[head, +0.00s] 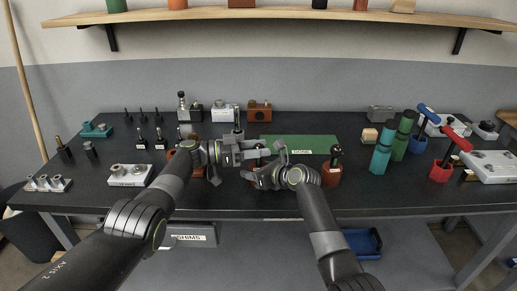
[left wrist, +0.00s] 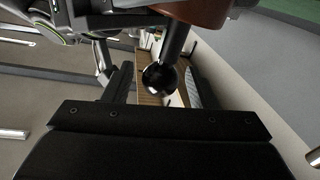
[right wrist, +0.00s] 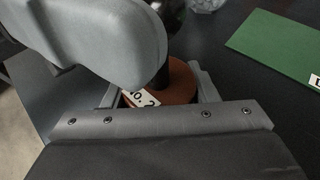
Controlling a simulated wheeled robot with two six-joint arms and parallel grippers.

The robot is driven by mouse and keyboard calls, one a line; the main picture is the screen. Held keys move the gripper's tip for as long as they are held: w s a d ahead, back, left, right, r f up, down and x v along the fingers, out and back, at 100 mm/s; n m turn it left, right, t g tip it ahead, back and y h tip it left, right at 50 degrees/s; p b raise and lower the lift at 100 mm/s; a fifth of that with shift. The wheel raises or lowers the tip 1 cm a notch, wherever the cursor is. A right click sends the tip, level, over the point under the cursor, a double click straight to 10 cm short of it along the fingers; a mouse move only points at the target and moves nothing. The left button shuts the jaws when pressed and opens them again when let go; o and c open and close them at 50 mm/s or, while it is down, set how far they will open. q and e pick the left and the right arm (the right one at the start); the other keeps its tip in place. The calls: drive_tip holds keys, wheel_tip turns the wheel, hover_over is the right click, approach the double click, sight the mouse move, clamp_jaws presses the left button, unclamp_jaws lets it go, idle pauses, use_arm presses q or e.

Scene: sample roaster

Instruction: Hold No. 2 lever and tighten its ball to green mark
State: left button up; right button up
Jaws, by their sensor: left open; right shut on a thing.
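The No. 2 lever stands on a round brown base (right wrist: 182,82) with a "No. 2" label, partly cut off in the right wrist view. Its dark rod (right wrist: 162,76) rises from the base. My right gripper (head: 262,168) is shut on the lever, low and close to the base. The lever's black ball (left wrist: 160,78) shows in the left wrist view at the end of the rod, between the jaws. My left gripper (head: 264,151) is open around the ball, just above the right gripper. I cannot make out the green mark.
A similar lever on a brown base (head: 332,175) stands to the right, and another base (head: 172,155) is partly behind my left arm. A green mat (head: 310,144) lies behind. Teal (head: 381,158) and green cylinders stand farther right.

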use_arm(q)
drive_tip(key=s+a, duration=0.2)
drive_tip(key=a, duration=0.9)
drive_tip(key=shift+a, duration=0.4)
drive_tip(key=shift+f, duration=0.15)
use_arm(e)
drive_tip(key=o, duration=1.2)
drive_tip(key=shift+o, duration=0.2)
